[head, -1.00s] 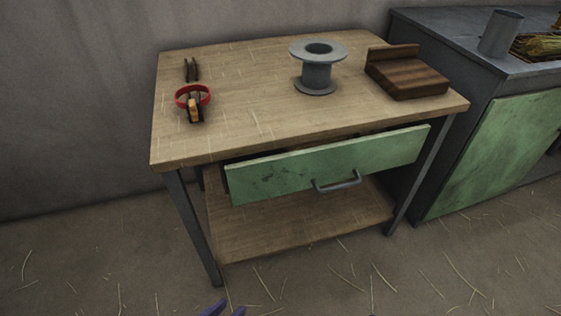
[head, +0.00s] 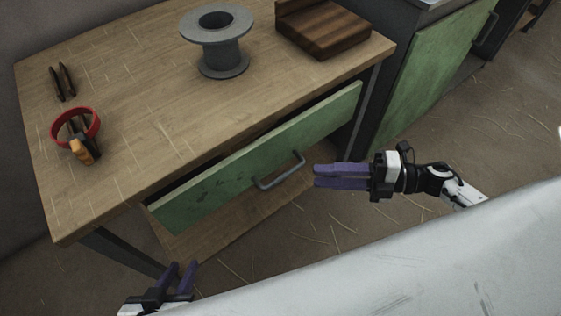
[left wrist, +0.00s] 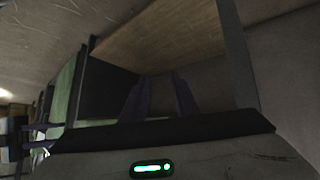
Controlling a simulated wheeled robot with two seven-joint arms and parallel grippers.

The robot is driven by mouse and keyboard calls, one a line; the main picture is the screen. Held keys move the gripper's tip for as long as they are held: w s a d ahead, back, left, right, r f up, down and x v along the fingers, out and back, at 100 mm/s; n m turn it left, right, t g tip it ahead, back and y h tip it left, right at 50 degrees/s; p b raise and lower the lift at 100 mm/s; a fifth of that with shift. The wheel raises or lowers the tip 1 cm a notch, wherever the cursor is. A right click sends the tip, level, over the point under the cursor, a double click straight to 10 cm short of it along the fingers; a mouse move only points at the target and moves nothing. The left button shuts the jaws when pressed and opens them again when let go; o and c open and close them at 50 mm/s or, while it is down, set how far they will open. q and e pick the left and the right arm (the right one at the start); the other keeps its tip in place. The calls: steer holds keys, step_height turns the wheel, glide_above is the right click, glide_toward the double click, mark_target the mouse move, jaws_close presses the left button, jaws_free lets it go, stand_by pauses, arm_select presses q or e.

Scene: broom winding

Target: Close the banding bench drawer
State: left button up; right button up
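The banding bench (head: 130,110) has a wooden top and a green drawer (head: 215,190), which stands partly open. The drawer's grey bar handle (head: 278,172) is on the middle of its front. My right gripper (head: 316,176) is open and empty, just right of the handle in the head view and apart from it. My left gripper (head: 182,265) is open and empty, low in the head view, below the drawer's left end. In the left wrist view its dark fingers (left wrist: 160,85) stand apart with nothing between them.
A grey spool (head: 216,45), a brown wooden block (head: 325,30), a red ring with an orange-handled tool (head: 78,135) and dark pliers (head: 63,82) lie on the bench. A green-doored cabinet (head: 425,75) stands to the right. Straw litters the floor.

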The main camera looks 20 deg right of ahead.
mark_target(285, 174)
steer(key=x, duration=1)
steer(key=shift+s+a, duration=0.1)
steer(key=shift+s, duration=0.05)
steer(key=shift+c, duration=0.2)
jaws_close()
